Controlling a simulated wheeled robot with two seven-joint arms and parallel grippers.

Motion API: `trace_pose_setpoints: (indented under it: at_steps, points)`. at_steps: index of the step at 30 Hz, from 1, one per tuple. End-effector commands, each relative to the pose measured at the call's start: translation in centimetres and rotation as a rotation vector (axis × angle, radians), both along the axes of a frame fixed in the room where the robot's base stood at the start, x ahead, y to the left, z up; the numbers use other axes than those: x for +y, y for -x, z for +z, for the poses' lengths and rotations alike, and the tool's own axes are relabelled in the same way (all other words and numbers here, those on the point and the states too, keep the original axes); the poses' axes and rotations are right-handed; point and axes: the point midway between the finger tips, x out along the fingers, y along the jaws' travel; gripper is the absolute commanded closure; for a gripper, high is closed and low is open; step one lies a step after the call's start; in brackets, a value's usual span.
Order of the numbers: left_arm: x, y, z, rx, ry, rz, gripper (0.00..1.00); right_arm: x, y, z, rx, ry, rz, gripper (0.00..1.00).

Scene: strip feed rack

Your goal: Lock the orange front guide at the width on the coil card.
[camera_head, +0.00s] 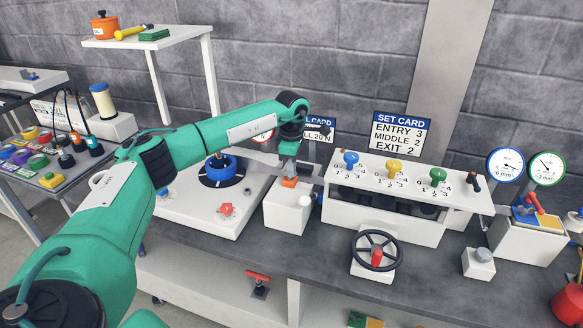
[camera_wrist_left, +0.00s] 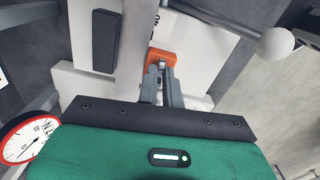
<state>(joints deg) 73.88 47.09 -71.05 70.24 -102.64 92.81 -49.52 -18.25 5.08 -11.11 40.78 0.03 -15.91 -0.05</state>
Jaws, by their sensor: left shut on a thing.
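The orange front guide (camera_head: 289,182) sits on top of a white block (camera_head: 285,215) at the middle of the bench. My left gripper (camera_head: 289,174) comes down on it from above. In the left wrist view the gripper fingers (camera_wrist_left: 164,76) are shut on the orange guide (camera_wrist_left: 162,58). A grey lever with a white ball knob (camera_wrist_left: 275,43) stands beside the guide; the ball also shows in the head view (camera_head: 305,200). Scale marks by the guide are mostly hidden. I cannot pick out the coil card; a card (camera_head: 318,127) behind my wrist is partly covered. My right gripper is out of view.
A set card (camera_head: 401,132) stands behind a white rack (camera_head: 412,185) with blue, yellow and green knobs, right of the guide. A black handwheel (camera_head: 376,250) stands in front of it. A white panel with a blue reel (camera_head: 220,167) lies to the left.

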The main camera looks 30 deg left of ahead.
Motion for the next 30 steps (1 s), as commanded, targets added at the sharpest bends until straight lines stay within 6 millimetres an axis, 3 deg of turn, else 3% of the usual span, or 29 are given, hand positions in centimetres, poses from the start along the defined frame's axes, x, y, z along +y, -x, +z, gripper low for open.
trace_pose_setpoints:
  at_steps: [5,6,9,19,23,30]
  points:
    - [0.0,0.0,0.0,0.0,0.001,0.0,1.0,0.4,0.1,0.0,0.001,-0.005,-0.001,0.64]
    - [0.0,0.0,0.0,0.0,0.001,0.0,0.85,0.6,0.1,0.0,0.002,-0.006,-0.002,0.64]
    - [0.0,0.0,0.0,0.0,0.001,0.0,0.71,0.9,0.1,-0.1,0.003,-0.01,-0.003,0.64]
    - [0.0,-0.1,0.4,-0.002,0.0,0.001,0.71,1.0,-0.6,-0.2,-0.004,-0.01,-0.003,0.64]
    - [0.0,-0.1,2.0,-0.003,0.001,0.001,0.71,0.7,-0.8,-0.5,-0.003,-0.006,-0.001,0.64]
    - [0.0,-0.1,7.4,-0.006,0.001,0.001,0.71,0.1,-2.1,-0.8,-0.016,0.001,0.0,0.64]
